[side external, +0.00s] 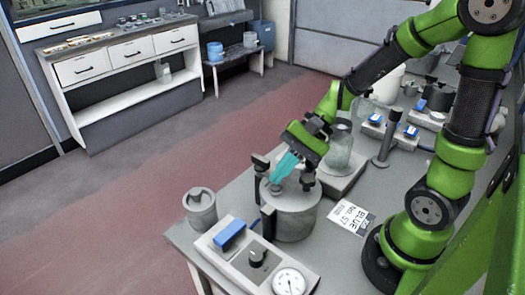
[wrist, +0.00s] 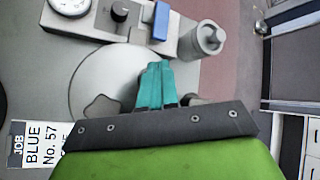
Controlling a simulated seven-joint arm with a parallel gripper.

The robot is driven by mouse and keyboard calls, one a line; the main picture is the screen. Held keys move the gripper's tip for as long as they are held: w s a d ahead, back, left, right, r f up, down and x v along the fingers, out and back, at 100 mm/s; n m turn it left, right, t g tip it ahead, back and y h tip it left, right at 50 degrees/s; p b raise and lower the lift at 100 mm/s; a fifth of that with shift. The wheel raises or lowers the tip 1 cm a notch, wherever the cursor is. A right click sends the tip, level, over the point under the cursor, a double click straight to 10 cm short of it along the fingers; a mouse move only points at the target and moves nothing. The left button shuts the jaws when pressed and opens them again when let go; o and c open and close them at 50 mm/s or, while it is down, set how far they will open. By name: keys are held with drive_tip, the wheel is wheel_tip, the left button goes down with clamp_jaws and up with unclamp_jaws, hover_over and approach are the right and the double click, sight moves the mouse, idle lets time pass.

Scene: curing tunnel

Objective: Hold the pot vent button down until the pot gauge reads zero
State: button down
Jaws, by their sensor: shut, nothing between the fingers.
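The grey pot (side external: 290,215) stands on the table with dark clamp knobs around its lid; the lid (wrist: 95,80) also shows in the wrist view. My gripper (side external: 275,181) has teal fingers, closed together and empty, pointing down at the lid; its fingers (wrist: 158,66) also show in the wrist view. A small round grey piece (side external: 275,189) lies at the fingertips on the lid, perhaps the vent button; I cannot tell if it is touched or pressed. A white gauge (side external: 289,282) sits on the control box in front, partly seen in the wrist view (wrist: 68,5); its reading is too small to tell.
The control box (side external: 222,258) carries a blue block (side external: 230,233) and a black knob (side external: 257,257). A grey lidded cup (side external: 200,208) stands left of the pot. A glass jar (side external: 338,145) stands behind it. A "BLUE No. 57" card (side external: 351,217) lies to the right.

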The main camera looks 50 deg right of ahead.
sight(280, 186)
drive_tip(key=shift+f, duration=0.35)
drive_tip(key=shift+f, duration=0.4)
idle(2.0)
drive_tip(key=shift+r, duration=0.15)
idle(0.5)
drive_tip(key=shift+r, duration=0.7)
drive_tip(key=shift+r, duration=2.5)
